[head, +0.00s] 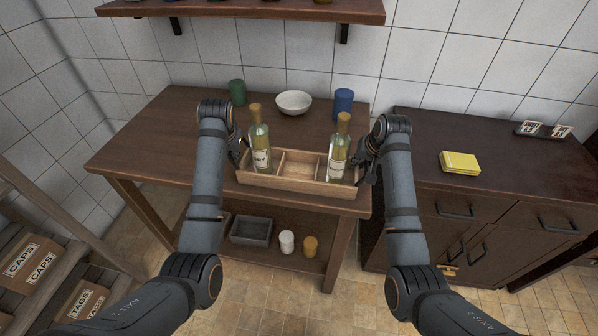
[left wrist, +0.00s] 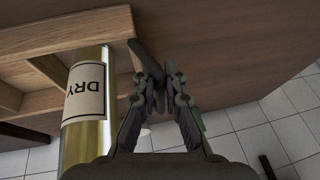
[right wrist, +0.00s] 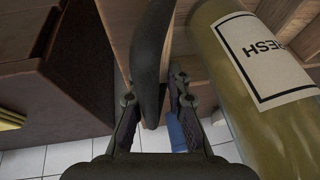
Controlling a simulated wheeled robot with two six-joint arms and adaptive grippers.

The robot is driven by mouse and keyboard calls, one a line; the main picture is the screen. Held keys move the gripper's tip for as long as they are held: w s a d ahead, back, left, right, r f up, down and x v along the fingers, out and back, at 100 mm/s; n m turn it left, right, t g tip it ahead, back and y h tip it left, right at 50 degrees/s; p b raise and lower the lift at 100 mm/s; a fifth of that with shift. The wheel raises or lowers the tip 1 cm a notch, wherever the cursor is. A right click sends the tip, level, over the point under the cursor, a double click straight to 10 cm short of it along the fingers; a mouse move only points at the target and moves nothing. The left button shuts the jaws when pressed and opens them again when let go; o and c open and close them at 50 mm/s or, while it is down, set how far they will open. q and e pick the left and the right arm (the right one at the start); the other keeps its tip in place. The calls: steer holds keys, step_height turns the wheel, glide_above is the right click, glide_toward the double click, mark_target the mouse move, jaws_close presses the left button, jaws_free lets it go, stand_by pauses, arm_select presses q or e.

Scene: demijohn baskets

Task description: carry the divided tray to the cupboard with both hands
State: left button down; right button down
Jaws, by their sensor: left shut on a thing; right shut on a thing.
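The divided tray (head: 295,183) is light wood with compartments, at the front of the table in the head view. A bottle labelled DRY (head: 261,148) stands in its left end, and a second corked bottle (head: 338,158) in its right end. My left gripper (head: 241,157) is shut on the tray's left end, at a dark handle (left wrist: 137,57). My right gripper (head: 364,161) is shut on the right end, at another dark handle (right wrist: 152,60). I cannot tell whether the tray touches the tabletop. The cupboard (head: 430,150) stands to the right, with drawers and doors.
On the table (head: 165,130) behind the tray are a green cup (head: 237,92), a white bowl (head: 293,102) and a blue cup (head: 343,102). A yellow block (head: 460,163) and small cards (head: 543,130) lie on the cupboard; its top is otherwise clear. A gap separates table and cupboard.

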arm_select(q)
steer(key=shift+w+d+r, duration=0.1)
steer(key=shift+d+r, duration=0.05)
steer(key=shift+r, duration=0.05)
arm_select(e)
steer(key=shift+w+a+r, duration=0.1)
steer(key=shift+w+r, duration=0.1)
steer(key=shift+r, duration=0.1)
